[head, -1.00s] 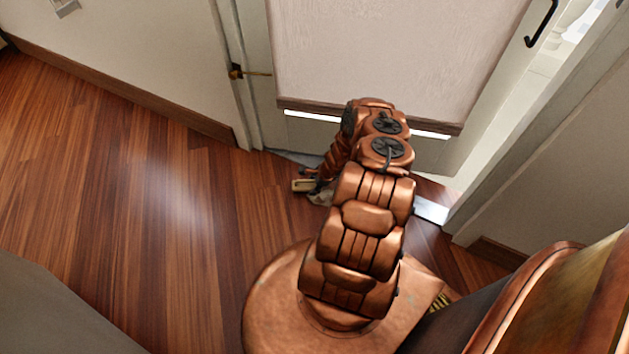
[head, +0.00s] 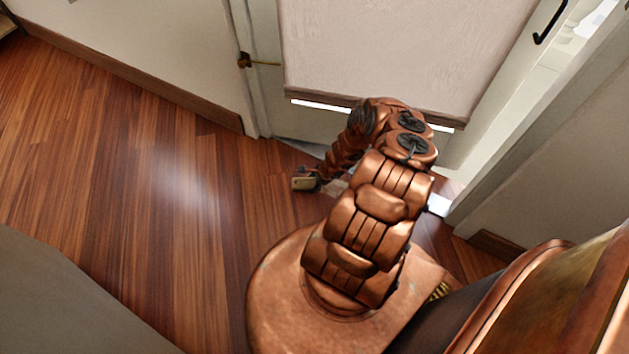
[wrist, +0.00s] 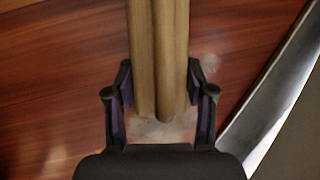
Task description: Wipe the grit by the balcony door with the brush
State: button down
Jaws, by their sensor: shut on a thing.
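The brush (wrist: 160,50) is a pale wooden block in the wrist view, held between the two fingers of my gripper (wrist: 160,105). My gripper is shut on it. In the head view the brush (head: 304,184) shows as a small tan block low at the floor, with my gripper (head: 312,176) on it beside the balcony door (head: 400,60). A pale greyish patch, seemingly the grit (head: 336,188), shows on the floor just right of the brush, partly hidden by my arm. In the wrist view a pale smudge (wrist: 165,130) lies under the brush's near end.
A metal threshold strip (wrist: 275,90) runs along the right in the wrist view. A wall with a wooden baseboard (head: 130,85) stands at the left, a door frame (head: 540,120) at the right. Open wooden floor (head: 130,160) lies to the left.

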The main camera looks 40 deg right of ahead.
jog(key=shift+s+d+f, duration=0.1)
jog(key=shift+s+d, duration=0.1)
jog(key=shift+s, duration=0.3)
jog(key=shift+s+d+f, duration=0.1)
jog(key=shift+s+d, duration=0.05)
jog(key=shift+s, duration=0.3)
jog(key=d+b, duration=0.1)
jog(key=b, duration=0.1)
jog(key=d+b, duration=0.1)
jog(key=shift+w+d+f, duration=0.3)
jog(key=shift+w, duration=0.05)
jog(key=shift+w+d+r+b, duration=0.2)
jog(key=shift+d+b, duration=0.25)
jog(key=shift+d, duration=0.15)
jog(key=shift+w+d+f+b, duration=0.1)
jog(key=shift+d+f+b, duration=0.2)
jog(key=shift+b, duration=0.3)
jog(key=d+b, duration=0.1)
jog(key=b, duration=0.1)
jog(key=d+b, duration=0.1)
jog(key=shift+w+d+b, duration=0.2)
jog(key=shift+w+b, duration=0.1)
jog(key=shift+b, duration=0.05)
jog(key=shift+d+b, duration=0.3)
jog(key=shift+b, duration=0.1)
jog(key=d+b, duration=0.1)
jog(key=b, duration=0.2)
jog(key=shift+w+d+b, duration=0.35)
jog(key=shift+b, duration=0.05)
